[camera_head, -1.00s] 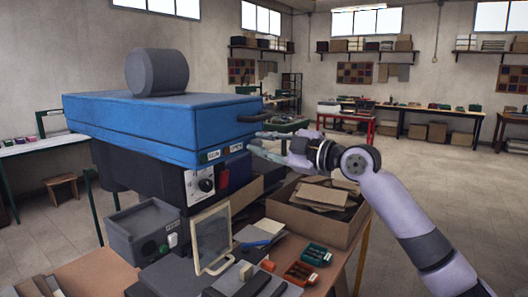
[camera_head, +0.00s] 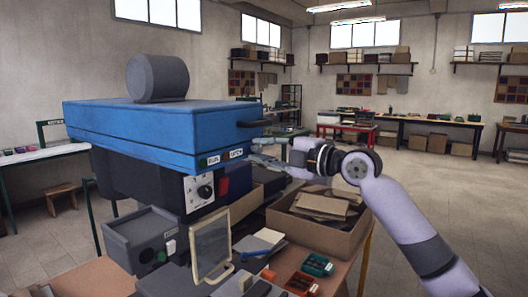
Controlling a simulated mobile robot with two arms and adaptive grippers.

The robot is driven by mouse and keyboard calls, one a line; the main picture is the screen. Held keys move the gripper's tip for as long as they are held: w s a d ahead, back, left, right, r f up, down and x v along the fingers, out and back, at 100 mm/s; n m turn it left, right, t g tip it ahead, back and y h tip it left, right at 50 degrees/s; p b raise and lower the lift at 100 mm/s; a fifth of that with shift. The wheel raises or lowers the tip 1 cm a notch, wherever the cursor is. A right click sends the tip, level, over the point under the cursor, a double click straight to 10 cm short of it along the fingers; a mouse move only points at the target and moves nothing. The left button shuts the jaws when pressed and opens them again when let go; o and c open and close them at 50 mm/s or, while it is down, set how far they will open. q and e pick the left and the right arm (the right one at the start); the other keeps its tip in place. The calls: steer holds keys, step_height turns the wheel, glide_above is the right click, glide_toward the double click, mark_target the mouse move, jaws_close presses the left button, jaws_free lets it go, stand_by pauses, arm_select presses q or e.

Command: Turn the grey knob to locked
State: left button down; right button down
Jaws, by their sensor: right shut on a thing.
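A blue lid-like box (camera_head: 155,130) sits on a dark machine with a front panel. A large dark grey cylinder (camera_head: 157,76) lies on its side on top of the box. A small round dial (camera_head: 204,191) is on the front panel. Two small labels (camera_head: 225,157) are on the box's lower front edge, too small to read surely. My right gripper (camera_head: 262,153) reaches in from the right at the box's front right side, below a dark handle (camera_head: 254,123). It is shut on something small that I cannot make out. No other grey knob shows clearly. My left gripper is not in view.
A cardboard box (camera_head: 315,238) with flat pieces stands on the bench below my right arm. A framed pane (camera_head: 209,247), a grey box (camera_head: 143,238) and small trays (camera_head: 318,265) crowd the bench front. The floor to the right is open.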

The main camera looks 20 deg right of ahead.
steer(key=shift+f, duration=0.15)
steer(key=c, duration=1.4)
jaws_free()
steer(key=v, duration=1.2)
